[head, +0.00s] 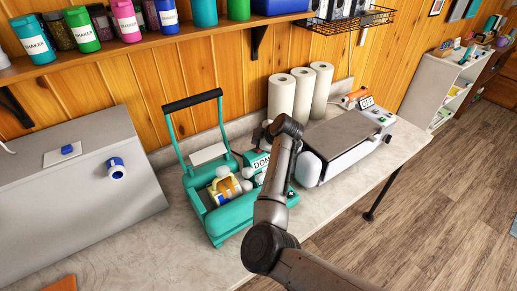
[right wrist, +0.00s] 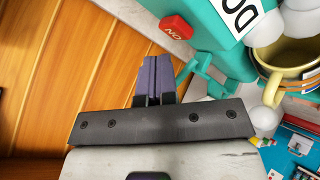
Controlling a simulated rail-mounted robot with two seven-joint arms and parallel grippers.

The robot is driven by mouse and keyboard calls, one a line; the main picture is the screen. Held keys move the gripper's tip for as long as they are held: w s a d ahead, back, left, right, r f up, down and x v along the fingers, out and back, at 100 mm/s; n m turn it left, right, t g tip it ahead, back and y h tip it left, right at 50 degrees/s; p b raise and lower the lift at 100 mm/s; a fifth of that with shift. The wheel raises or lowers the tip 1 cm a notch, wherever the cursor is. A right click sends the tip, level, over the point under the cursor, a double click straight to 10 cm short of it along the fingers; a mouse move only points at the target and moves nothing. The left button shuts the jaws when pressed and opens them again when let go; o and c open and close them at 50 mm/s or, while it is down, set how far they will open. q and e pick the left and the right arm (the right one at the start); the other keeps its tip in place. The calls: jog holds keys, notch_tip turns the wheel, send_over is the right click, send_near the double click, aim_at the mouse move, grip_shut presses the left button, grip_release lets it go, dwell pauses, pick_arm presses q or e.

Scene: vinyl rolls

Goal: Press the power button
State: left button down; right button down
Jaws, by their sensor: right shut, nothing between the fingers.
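The red power button (right wrist: 175,27), marked ON, is on the teal machine (right wrist: 212,20) in the right wrist view. In the head view the teal machine (head: 258,158) with its white label stands on the counter, partly covered by my right arm, and I cannot make out the button there. My right gripper (right wrist: 155,72) is shut and empty. Its dark fingertips point up the wrist picture, just below and left of the button, with a visible gap. In the head view its fingers are hidden behind my wrist. My left gripper is not in view.
A teal carrier (head: 217,218) with a black handle holds a yellow mug (head: 222,190), beside the machine. White rolls (head: 282,98) stand against the wooden wall. A grey machine (head: 340,140) is to the right. A large grey box (head: 75,205) fills the left.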

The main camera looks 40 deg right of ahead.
jog(key=shift+f, duration=0.9)
dwell(1.4)
jog(key=shift+r, duration=0.1)
jog(key=shift+r+p, duration=0.4)
jog(key=shift+r, duration=0.1)
jog(key=shift+r+p, duration=0.3)
jog(key=shift+r, duration=0.1)
